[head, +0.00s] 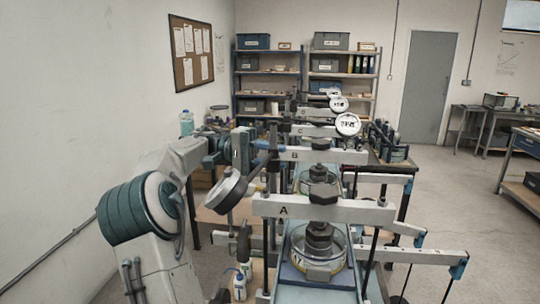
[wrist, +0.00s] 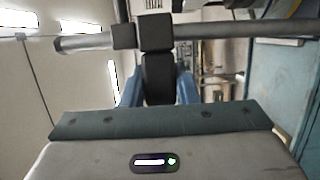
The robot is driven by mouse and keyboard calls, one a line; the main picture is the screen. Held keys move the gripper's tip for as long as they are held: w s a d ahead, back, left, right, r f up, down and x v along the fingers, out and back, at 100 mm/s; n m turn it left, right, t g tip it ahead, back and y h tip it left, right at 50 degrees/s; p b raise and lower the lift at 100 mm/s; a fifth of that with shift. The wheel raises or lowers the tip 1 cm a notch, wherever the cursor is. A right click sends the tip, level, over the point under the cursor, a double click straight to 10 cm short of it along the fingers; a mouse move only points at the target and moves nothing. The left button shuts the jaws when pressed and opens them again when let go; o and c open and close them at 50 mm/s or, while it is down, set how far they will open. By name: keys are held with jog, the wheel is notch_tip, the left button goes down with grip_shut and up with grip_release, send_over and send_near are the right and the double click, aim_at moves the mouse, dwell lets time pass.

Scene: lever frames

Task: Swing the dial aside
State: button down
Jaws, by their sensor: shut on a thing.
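The nearest dial (head: 228,190) is a round gauge with a dark back and pale rim. In the head view it hangs tilted at the left of the beam marked A (head: 325,210), clear of the glass cell (head: 320,260) below that beam. My gripper (head: 264,148) is just above and right of this dial. In the wrist view its blue fingers (wrist: 158,88) are shut on a dark clamp block (wrist: 157,72) on a grey metal rod (wrist: 215,32). The dial's face is turned mostly away, and its joint to the rod is partly hidden.
Behind, the beam marked B (head: 320,156) and further frames carry dials (head: 348,124) that face me. Lever arms (head: 430,254) stick out to the right. The floor further right is open.

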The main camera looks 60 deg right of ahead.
jog(key=c, duration=1.1)
grip_release()
jog(key=shift+w+a+p, duration=0.25)
jog(key=shift+w+p, duration=0.5)
jog(key=shift+w, duration=1.55)
jog(key=shift+w+a+p, duration=0.25)
jog(key=shift+w+p, duration=0.5)
jog(key=shift+w, duration=1.5)
jog(key=shift+w+a+p, duration=0.25)
jog(key=shift+w+p, duration=0.5)
jog(key=shift+w, duration=1.55)
jog(key=shift+c, duration=0.4)
